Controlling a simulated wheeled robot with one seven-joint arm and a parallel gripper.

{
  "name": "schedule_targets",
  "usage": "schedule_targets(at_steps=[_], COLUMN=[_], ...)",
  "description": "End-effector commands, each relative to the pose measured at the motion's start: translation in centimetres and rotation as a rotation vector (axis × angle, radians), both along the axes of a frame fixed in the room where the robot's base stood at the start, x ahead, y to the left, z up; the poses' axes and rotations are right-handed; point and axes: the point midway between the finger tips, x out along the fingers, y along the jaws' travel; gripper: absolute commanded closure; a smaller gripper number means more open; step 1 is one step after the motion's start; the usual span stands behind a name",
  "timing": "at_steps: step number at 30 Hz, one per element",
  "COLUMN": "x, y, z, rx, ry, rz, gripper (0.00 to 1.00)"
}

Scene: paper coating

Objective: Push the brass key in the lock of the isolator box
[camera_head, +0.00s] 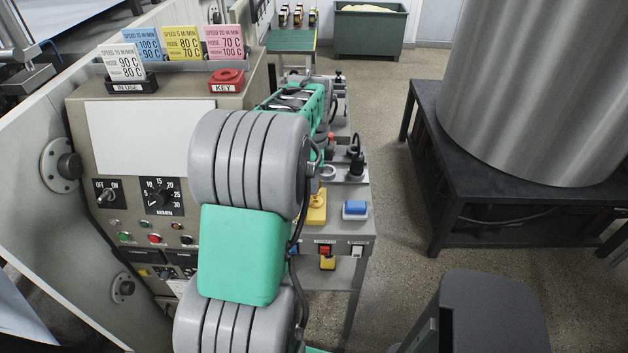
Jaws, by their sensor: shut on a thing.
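My arm, grey and green, fills the middle of the view and reaches away over the bench beside the control cabinet. My gripper is hidden behind it, so its jaws and anything between them do not show. No brass key can be made out. A yellow box (316,208) with a raised yellow part sits on the grey bench, partly covered by my arm; I cannot tell whether it is the isolator box. No lock can be made out. A red holder marked KEY (227,79) stands on the cabinet top.
The control cabinet (146,136) with dials and buttons stands left. A blue-topped switch (355,209) and a black upright fitting (356,163) are on the bench. A dark stand (470,236) bears a large metal drum (550,90) at right.

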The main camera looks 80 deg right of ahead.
Motion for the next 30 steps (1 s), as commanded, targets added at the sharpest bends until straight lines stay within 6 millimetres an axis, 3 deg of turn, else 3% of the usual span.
schedule_targets(at_steps=[30], x=[0.0], y=[0.0], z=[-1.8], rx=[0.0], ry=[0.0], rz=[0.0], gripper=[1.0])
